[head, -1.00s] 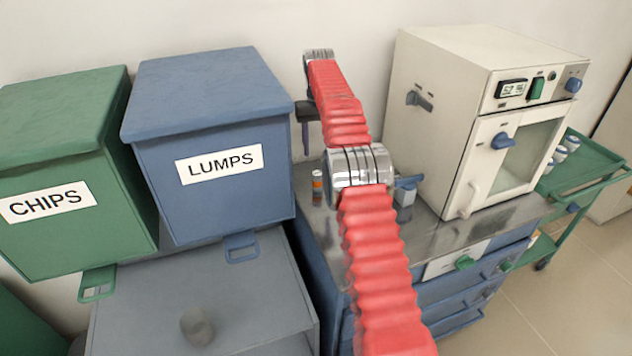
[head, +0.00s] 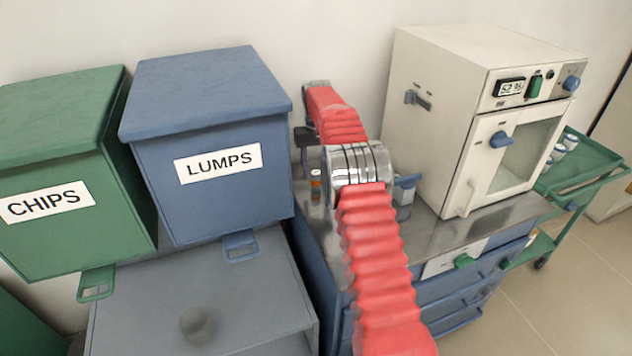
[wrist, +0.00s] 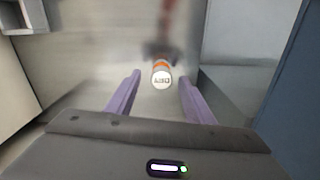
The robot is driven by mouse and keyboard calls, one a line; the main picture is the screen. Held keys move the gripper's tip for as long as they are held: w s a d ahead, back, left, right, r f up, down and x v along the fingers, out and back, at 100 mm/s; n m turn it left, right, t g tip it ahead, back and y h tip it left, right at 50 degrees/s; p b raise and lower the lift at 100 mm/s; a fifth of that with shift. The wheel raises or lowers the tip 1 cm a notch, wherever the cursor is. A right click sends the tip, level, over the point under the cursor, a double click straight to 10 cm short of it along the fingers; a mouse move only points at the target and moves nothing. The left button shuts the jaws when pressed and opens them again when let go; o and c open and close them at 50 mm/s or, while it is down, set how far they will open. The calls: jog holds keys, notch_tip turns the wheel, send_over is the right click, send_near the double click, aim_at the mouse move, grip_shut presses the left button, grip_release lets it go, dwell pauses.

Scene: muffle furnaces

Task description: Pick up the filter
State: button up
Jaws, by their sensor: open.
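A small cylinder with a pale, lettered top and an orange band (wrist: 162,77) stands on the metal worktop between my finger tips in the wrist view. It may be the filter; its lettering is too blurred to read surely. In the head view it shows as a small white and orange cylinder (head: 316,186) left of my arm. My gripper (wrist: 160,85) is open, with one purple finger on each side of the cylinder and a gap to both. In the head view my gripper (head: 305,137) is partly hidden behind the arm, above the worktop's back left.
A cream furnace (head: 480,120) stands right of my arm on the metal worktop (head: 430,233). A blue LUMPS bin (head: 210,150) and green CHIPS bin (head: 70,170) stand left. A small pale container (head: 405,192) stands near the furnace. A green trolley (head: 590,170) is far right.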

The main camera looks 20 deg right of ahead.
aim_at(316, 179)
jog(key=shift+f, duration=0.1)
jog(key=shift+a+f, duration=0.1)
jog(key=shift+f, duration=2.4)
jog(key=shift+c, duration=0.5)
jog(key=c, duration=1)
